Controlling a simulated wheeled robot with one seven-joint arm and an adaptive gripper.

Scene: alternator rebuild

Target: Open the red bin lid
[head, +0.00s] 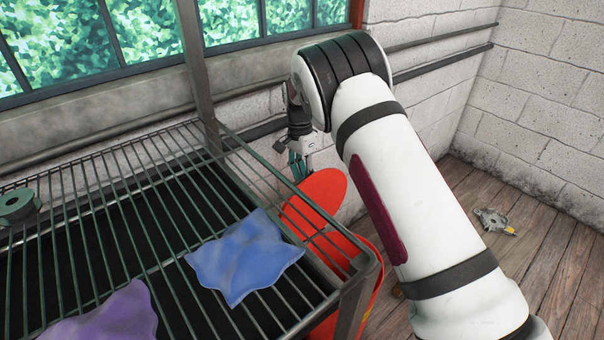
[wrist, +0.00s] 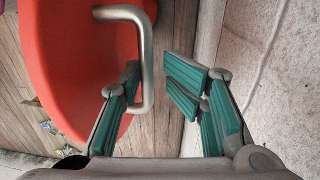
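The red bin (head: 367,262) stands on the floor beyond the rack's right end, partly hidden by the rack and my arm. A red rounded panel, seemingly its lid (head: 318,192), shows above it beside my gripper (head: 300,168). I cannot tell for sure how far the lid is raised. In the wrist view, the red lid (wrist: 75,55) fills the upper left, with a grey metal handle (wrist: 148,70) at its right side. My gripper (wrist: 155,82) is open. The handle's bar lies between the teal-padded fingers, closer to the left one, and no grip on it shows.
A dark wire rack (head: 130,205) fills the left, holding a blue cloth (head: 245,257), a purple cloth (head: 105,318) and a green round part (head: 17,206). A white block wall (head: 540,75) is close behind. A small metal part (head: 492,220) lies on the open plank floor at right.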

